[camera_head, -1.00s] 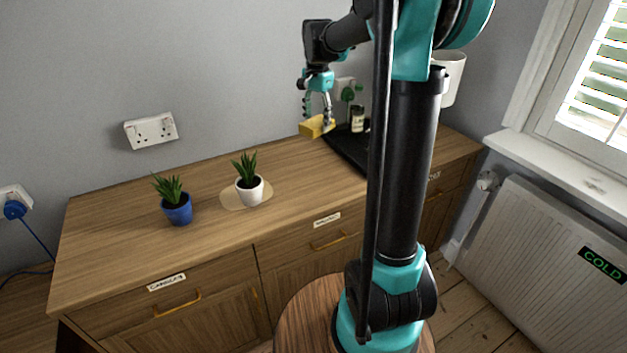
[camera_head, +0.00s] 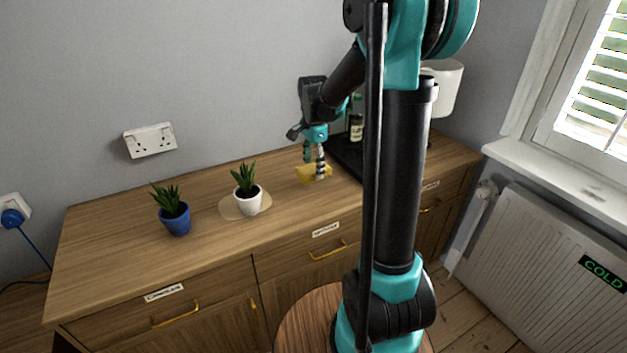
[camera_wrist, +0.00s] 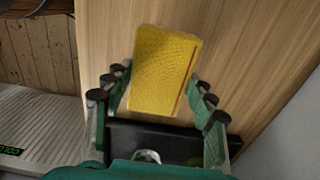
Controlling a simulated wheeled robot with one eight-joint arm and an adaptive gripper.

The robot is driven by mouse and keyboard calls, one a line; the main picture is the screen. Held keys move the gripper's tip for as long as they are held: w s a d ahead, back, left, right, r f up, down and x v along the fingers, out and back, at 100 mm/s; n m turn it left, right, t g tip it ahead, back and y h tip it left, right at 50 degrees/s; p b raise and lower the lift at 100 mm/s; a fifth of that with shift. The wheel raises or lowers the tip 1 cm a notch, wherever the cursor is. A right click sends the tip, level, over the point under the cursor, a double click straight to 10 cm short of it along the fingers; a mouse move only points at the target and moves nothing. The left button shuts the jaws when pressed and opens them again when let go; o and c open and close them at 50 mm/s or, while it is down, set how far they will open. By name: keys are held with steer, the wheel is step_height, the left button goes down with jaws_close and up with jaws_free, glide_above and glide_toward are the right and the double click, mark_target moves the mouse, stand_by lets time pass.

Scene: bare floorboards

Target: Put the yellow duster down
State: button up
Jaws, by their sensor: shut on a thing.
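The yellow duster (camera_head: 306,174) is a small flat yellow block at the sideboard's top, right of the white plant pot in the head view. My gripper (camera_head: 314,172) points down and is shut on it. In the wrist view the duster (camera_wrist: 163,72) lies between the green fingers of my gripper (camera_wrist: 160,98), over the wooden top. It is low over the wood; I cannot tell whether it touches.
A white pot with a plant (camera_head: 248,200) stands on a pale round mat (camera_head: 229,208). A blue pot with a plant (camera_head: 175,219) stands further left. A black tray (camera_head: 345,156) with a bottle (camera_head: 356,128) lies to the right.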

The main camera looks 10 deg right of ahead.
mark_target(314, 167)
steer(key=shift+f, duration=2.75)
steer(key=shift+f, duration=0.15)
steer(key=o, duration=1.2)
step_height(314, 167, up, 12)
steer(key=shift+r, duration=0.1)
steer(key=s+d+f+n, duration=0.1)
steer(key=s+f+n, duration=0.1)
steer(key=s, duration=0.2)
steer(key=s+d+f+n+t, duration=0.1)
steer(key=s+f+n, duration=0.1)
steer(key=s+n, duration=0.1)
steer(key=s+f+n+t, duration=0.1)
steer(key=s+f+n, duration=0.1)
steer(key=s, duration=0.3)
steer(key=shift+s+d+f+n, duration=0.15)
steer(key=shift+d+f+n, duration=0.25)
steer(key=shift+f, duration=0.05)
steer(key=s+f+n, duration=0.2)
steer(key=s, duration=0.1)
steer(key=s+d+f+n+t, duration=0.1)
steer(key=s+f+n, duration=0.1)
steer(key=s, duration=0.1)
steer(key=s+f+n+t, duration=0.1)
steer(key=s+f+n, duration=0.1)
steer(key=s, duration=0.1)
steer(key=shift+s+d+f+n, duration=0.15)
steer(key=shift+s+f+n, duration=0.05)
steer(key=shift+s+n, duration=0.15)
